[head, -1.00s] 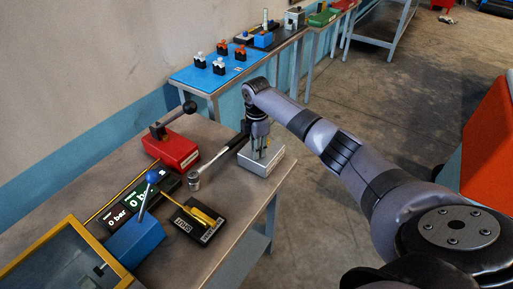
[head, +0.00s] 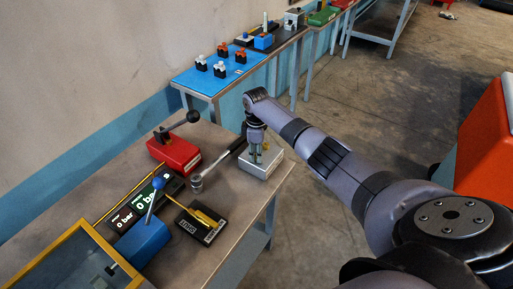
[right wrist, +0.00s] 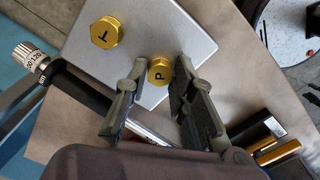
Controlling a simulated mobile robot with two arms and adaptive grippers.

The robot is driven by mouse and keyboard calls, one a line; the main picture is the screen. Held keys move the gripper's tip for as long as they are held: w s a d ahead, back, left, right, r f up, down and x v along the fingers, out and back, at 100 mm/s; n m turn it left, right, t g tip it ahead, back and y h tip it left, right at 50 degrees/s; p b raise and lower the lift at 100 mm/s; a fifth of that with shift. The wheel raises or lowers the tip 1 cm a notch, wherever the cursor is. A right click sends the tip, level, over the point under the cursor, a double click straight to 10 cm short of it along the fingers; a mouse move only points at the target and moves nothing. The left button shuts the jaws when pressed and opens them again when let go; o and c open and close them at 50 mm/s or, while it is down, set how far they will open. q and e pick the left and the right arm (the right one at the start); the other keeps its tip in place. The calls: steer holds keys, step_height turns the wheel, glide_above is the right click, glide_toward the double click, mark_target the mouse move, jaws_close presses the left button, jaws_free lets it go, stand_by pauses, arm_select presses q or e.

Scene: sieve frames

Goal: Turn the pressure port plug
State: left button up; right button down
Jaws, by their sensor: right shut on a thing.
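A silver block (head: 262,171) sits near the right edge of the bench. In the right wrist view the block (right wrist: 200,32) carries two brass hex plugs. The plug marked P (right wrist: 160,72) is the pressure port plug, and the plug marked T (right wrist: 106,31) is to its left. My right gripper (head: 258,160) points down over the block. In the right wrist view its fingertips (right wrist: 161,78) stand on either side of the P plug, shut on it. The plug looks seated in the block, though its lower part is hidden. My left gripper is not in view.
A long wrench-like tool (head: 222,157) lies close left of the block; its scaled end (right wrist: 28,62) shows in the wrist view. A red lever box (head: 176,152), a blue lever box (head: 142,243) and a black box (head: 201,223) stand further left.

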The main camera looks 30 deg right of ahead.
steer(key=m+p, duration=0.2)
steer(key=m, duration=0.2)
steer(key=shift+r, duration=0.15)
steer(key=shift+m+p, duration=0.8)
steer(key=shift+m, duration=1.3)
steer(key=c, duration=1.3)
jaws_free()
steer(key=shift+c, duration=0.2)
step_height(320, 180, up, 12)
